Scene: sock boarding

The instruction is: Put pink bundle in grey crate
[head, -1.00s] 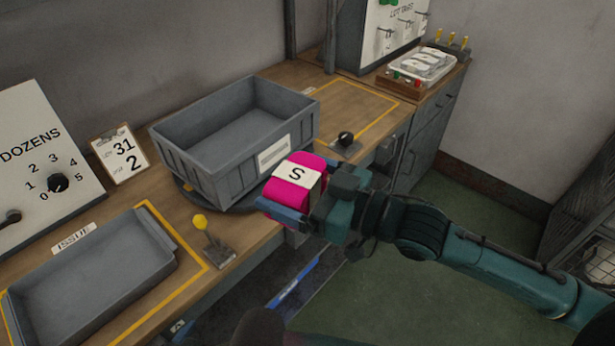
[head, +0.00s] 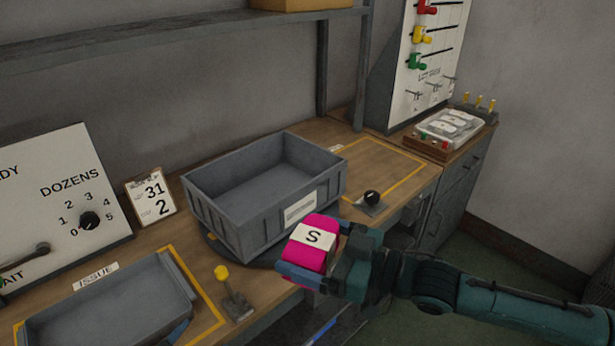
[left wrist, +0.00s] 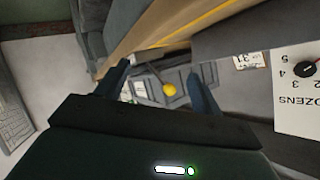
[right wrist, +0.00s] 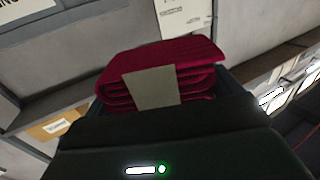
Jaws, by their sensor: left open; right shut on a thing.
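The pink bundle (head: 308,256) has a white band marked S. My right gripper (head: 318,272) is shut on it and holds it in front of the grey crate's near right side, outside the crate. The bundle also fills the middle of the right wrist view (right wrist: 185,65), folded in layers. The grey crate (head: 235,228) stands on a dark round base on the bench, and the part of its inside that shows is empty.
A shallow grey tray (head: 110,310) marked ISSUE lies at the front left. A yellow-knobbed lever (head: 223,274) and a black-knobbed lever (head: 371,198) stand along the bench's front edge. A shelf (head: 180,38) runs above the bench. A yellow-outlined area (head: 385,165) right of the crate is clear.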

